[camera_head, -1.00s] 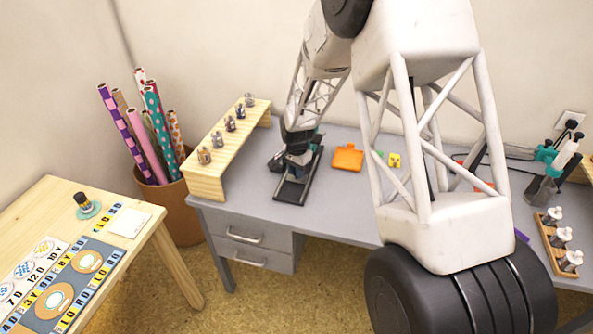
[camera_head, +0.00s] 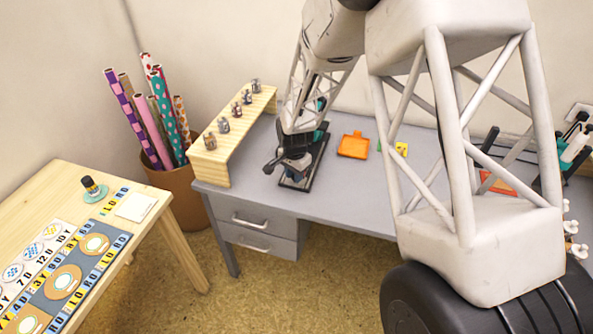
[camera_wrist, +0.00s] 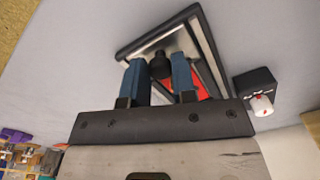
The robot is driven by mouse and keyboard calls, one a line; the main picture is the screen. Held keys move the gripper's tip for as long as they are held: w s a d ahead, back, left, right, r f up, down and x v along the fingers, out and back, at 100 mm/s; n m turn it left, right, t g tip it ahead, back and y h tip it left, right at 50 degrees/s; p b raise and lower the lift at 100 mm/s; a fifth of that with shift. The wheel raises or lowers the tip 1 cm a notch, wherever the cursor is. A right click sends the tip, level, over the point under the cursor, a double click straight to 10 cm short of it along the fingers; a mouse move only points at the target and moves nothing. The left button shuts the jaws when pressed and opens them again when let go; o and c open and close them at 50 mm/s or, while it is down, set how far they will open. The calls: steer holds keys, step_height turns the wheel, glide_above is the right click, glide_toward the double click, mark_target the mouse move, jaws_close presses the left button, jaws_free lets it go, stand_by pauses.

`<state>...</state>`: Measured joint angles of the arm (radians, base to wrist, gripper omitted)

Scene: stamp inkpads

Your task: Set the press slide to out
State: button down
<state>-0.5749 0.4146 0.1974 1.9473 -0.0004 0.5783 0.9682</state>
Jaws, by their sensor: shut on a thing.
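How far the slide is out cannot be told.
A black block with a white-and-red round part (camera_wrist: 262,104) sits close beside the frame. A wooden rack (camera_head: 212,165) with several small stamps is left of the press. An orange pad (camera_head: 353,146) lies to its right. The desk front (camera_head: 345,215) is clear.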

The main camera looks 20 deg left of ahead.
steer(key=shift+s, duration=0.15)
steer(key=c, duration=0.9)
jaws_free()
steer(key=shift+c, duration=0.2)
steer(key=shift+r, duration=3.85)
steer(key=shift+d, duration=0.1)
